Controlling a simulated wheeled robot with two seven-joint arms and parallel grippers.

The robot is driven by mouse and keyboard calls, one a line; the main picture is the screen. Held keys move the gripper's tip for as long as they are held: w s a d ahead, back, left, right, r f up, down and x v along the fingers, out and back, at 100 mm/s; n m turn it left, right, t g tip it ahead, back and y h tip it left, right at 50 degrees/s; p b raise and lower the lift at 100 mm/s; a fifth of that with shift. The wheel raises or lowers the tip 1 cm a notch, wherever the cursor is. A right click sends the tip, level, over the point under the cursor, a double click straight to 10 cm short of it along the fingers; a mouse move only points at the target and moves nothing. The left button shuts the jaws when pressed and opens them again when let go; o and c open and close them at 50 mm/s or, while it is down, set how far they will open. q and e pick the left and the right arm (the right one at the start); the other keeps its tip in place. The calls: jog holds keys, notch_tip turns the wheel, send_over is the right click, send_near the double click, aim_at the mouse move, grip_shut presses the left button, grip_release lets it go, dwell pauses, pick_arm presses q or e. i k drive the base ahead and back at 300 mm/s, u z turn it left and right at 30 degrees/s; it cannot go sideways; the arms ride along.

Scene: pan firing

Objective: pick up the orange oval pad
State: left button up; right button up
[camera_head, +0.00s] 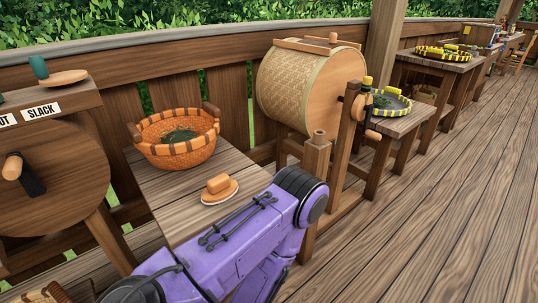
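An orange oval pad (214,197) with a pale rim and a block-like orange grip (218,183) on top lies on the small wooden table (177,208). It is near the table's right part, in front of the basket, and nothing touches it from above. A purple arm of mine crosses the lower middle of the view, bending just right of and below the pad. It hides the near part of the table. Neither of my grippers shows, so whether they are open or shut is not visible.
An orange woven basket (178,152) with green leaves stands behind the pad. A wicker drum (305,88) with a crank stands right of the table. At left, a wooden stand (60,165) carries another oval pad (62,79). Bare deck floor lies at right.

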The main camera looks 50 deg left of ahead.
aim_at(220, 188)
jog(key=z, duration=0.05)
jog(key=i, duration=1.5)
jog(key=u, duration=3)
